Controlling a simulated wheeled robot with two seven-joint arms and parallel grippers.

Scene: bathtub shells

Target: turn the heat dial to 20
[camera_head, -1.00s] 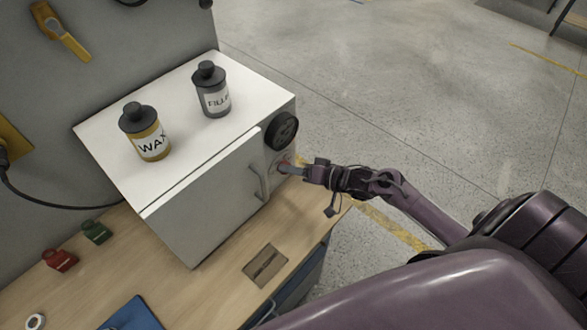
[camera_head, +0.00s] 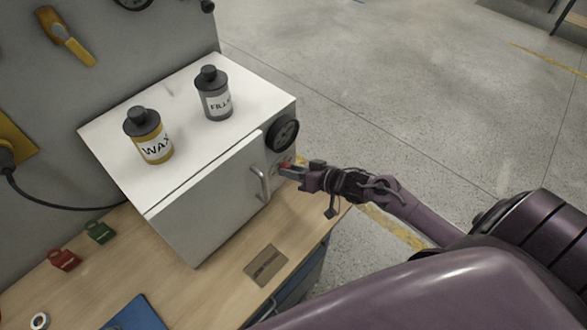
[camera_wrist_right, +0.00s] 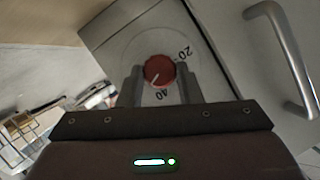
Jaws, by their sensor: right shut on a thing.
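The heat dial is a red round knob (camera_wrist_right: 159,70) on the front panel of a white box-shaped oven (camera_head: 205,215). In the right wrist view the marks 20 and 40 show around it, and a pale line on the knob points down and left, near the 40 side. My right gripper (camera_wrist_right: 159,85) has one finger on each side of the knob and is shut on it. In the head view the right gripper (camera_head: 287,171) meets the panel below a black round gauge (camera_head: 283,133), and the knob is mostly hidden there. My left gripper is not in view.
A bar handle (camera_head: 259,184) stands out from the oven door close to my gripper. A wax bottle (camera_head: 150,140) and a filler bottle (camera_head: 213,95) stand on the oven top. Red (camera_head: 64,260) and green (camera_head: 99,232) items lie on the wooden bench.

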